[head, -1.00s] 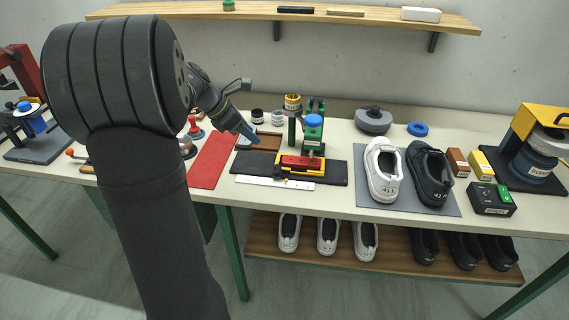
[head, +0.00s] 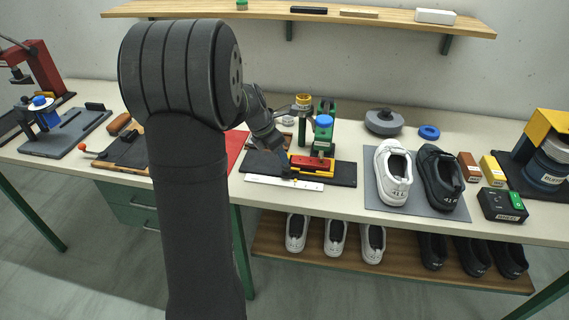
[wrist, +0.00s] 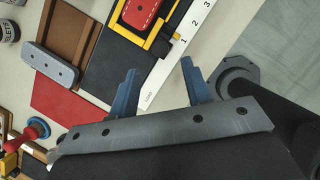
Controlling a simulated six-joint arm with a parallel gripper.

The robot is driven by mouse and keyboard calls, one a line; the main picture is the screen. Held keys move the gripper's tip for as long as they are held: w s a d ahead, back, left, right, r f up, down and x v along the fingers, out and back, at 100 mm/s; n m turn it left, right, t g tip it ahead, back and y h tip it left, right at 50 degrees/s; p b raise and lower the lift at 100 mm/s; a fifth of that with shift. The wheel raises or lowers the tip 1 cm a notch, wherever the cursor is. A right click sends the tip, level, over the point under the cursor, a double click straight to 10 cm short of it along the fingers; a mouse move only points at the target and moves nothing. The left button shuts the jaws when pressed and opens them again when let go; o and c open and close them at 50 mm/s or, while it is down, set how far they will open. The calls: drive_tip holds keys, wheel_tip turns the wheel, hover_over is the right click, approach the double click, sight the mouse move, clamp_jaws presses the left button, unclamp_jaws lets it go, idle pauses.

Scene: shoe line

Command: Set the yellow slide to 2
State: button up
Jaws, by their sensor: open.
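In the head view, my gripper (head: 287,172) is at the left end of the red block.
A white shoe (head: 393,172) and a black shoe (head: 440,177) stand to the right. In the wrist view, a brown tray (wrist: 68,28) and red mat (wrist: 58,105) lie left.

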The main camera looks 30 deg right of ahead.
sight(287, 166)
drive_tip(key=x, duration=0.6)
drive_tip(key=shift+d+f, duration=0.15)
clamp_jaws()
